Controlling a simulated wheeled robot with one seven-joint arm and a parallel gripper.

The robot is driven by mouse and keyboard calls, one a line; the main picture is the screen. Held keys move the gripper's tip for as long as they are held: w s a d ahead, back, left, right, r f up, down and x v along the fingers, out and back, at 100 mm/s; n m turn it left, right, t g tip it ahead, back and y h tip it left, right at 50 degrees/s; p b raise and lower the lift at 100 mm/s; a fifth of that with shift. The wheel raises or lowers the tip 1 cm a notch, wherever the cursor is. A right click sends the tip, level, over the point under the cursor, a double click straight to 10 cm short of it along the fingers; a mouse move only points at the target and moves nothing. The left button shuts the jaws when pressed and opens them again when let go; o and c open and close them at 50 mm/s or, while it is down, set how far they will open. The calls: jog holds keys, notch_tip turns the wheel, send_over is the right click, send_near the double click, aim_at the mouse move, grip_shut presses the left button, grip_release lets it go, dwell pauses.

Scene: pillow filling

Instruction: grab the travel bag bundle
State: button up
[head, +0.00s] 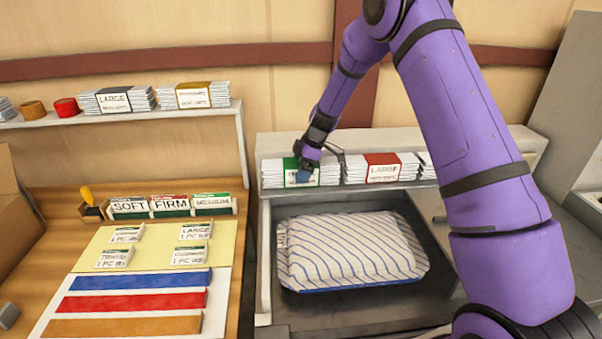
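A bundle with a green band (328,171) sits on the shelf above the grey bin, at its left end. Its label is mostly hidden by my gripper, so I cannot read whether it says travel. My gripper (305,172) reaches down over the front of this bundle, with its fingertips at or very near the band. Whether the fingers are open or shut on it cannot be made out. To the right is a bundle with a red band (382,168) that seems to read LARGE. Another bundle (427,166) is partly hidden by my arm.
A striped pillow (350,250) lies in the grey bin below the shelf. Left is a wooden table with SOFT and FIRM cards (150,205), small labels and coloured strips (135,302). An upper shelf (130,119) holds more bundles and ribbon rolls.

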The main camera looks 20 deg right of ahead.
jog(key=c, duration=1.3)
